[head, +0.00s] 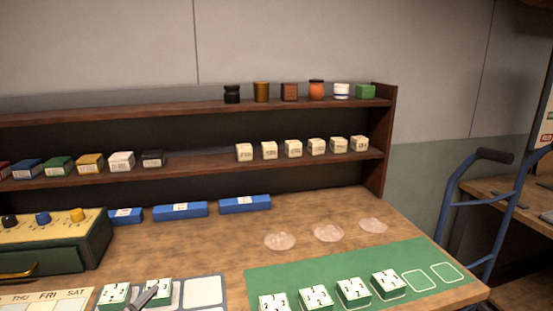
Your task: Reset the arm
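A grey, narrow tip, which looks like part of my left gripper (146,296), shows at the bottom left edge. It lies across the view of the white blocks with dark marks (115,294) on a pale card. Most of that gripper and its arm are below the picture, so I cannot see whether its fingers are apart or whether it touches a block. My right gripper and arm are not in view.
A green mat (330,272) holds several marked blocks (388,283) and empty outlines. Three clear discs (327,233) lie behind it. A green box with knobs (52,243) stands left. A loaded wooden shelf (200,166) spans the back; a blue hand truck (455,205) stands right.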

